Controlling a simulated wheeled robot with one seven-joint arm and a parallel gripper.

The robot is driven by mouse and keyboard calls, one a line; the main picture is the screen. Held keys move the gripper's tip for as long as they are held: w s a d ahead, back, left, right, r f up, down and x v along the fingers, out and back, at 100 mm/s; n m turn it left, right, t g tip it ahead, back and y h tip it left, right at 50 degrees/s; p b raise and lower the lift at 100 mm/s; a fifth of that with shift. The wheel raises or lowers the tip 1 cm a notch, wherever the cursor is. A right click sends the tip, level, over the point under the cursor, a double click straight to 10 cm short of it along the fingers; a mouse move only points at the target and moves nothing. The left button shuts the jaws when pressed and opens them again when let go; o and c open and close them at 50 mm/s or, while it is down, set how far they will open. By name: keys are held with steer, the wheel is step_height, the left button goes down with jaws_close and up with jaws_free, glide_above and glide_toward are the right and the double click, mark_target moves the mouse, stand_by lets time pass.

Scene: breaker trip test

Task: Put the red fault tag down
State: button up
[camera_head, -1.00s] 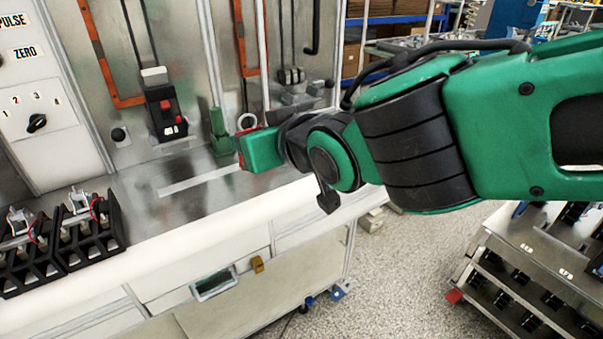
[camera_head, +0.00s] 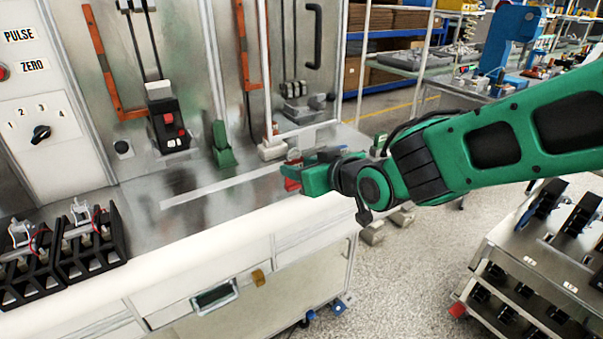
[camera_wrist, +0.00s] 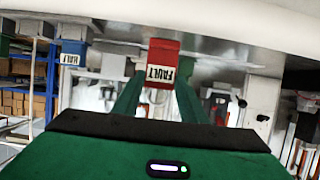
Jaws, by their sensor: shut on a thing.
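The red fault tag (camera_wrist: 163,52), with a white FAULT label, is between the fingertips of my gripper (camera_wrist: 157,88) in the wrist view. The label's lettering appears upside down there. In the head view only a small red part of the tag (camera_head: 291,183) shows beside the green fingers. My gripper (camera_head: 297,177) is shut on it near the right end of the metal workbench (camera_head: 235,195), by its front edge. I cannot tell whether the tag touches the bench top.
A green block (camera_head: 222,150) stands on the bench left of my gripper, beside a black unit with red buttons (camera_head: 169,128). Black racks (camera_head: 85,245) occupy the bench's left end. The bench top between them is mostly clear. A cart (camera_head: 525,255) stands at right.

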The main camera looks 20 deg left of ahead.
steer(key=shift+f, duration=0.75)
steer(key=shift+f, duration=0.1)
steer(key=o, duration=1)
steer(key=shift+s+d+r, duration=0.1)
steer(key=shift+s+r, duration=0.05)
steer(key=shift+r, duration=0.05)
steer(key=v, duration=1.1)
steer(key=shift+s+d+r, duration=0.15)
steer(key=shift+s+d, duration=0.05)
steer(key=shift+d, duration=0.05)
